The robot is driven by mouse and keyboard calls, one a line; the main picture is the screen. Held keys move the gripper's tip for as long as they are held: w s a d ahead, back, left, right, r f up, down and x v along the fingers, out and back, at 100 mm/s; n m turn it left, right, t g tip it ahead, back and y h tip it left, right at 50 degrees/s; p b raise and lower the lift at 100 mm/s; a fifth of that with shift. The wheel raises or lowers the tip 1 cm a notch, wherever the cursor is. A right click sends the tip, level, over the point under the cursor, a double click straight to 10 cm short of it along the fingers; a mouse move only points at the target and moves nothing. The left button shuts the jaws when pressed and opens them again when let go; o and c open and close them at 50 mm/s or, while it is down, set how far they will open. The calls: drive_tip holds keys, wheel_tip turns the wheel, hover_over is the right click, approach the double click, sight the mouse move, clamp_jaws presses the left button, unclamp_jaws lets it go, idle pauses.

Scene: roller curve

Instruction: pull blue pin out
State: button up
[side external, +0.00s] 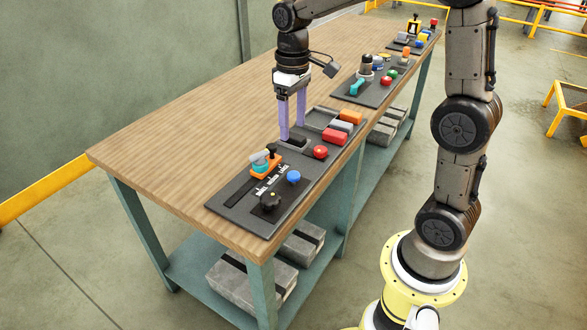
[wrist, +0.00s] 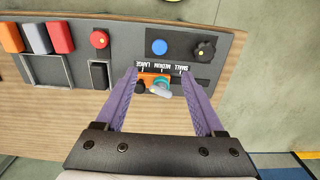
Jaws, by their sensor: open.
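A small teal-blue piece, the likeliest blue pin (side external: 260,158), sits on an orange slider block (side external: 268,169) on the near dark panel. A black knob (side external: 271,149) stands beside it. In the wrist view the blue pin (wrist: 164,83) and the orange block (wrist: 148,77) lie between my fingers, with a light grey part overlapping them. How the pin is seated cannot be told. My gripper (side external: 292,132) is open and empty, its purple fingers pointing down near the panel's black switch. In the wrist view my gripper (wrist: 160,72) frames the slider from above.
The panel (side external: 235,200) also carries a blue button (side external: 293,177), a black star knob (side external: 270,201) and a red button (side external: 320,152). Red, grey and orange blocks (side external: 335,136) stand beyond. The wooden table (side external: 190,115) is clear to the left.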

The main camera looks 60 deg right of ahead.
sight(294, 174)
wheel_tip(294, 174, down, 14)
drive_tip(key=shift+r, duration=0.1)
idle(0.5)
clamp_jaws()
idle(1.3)
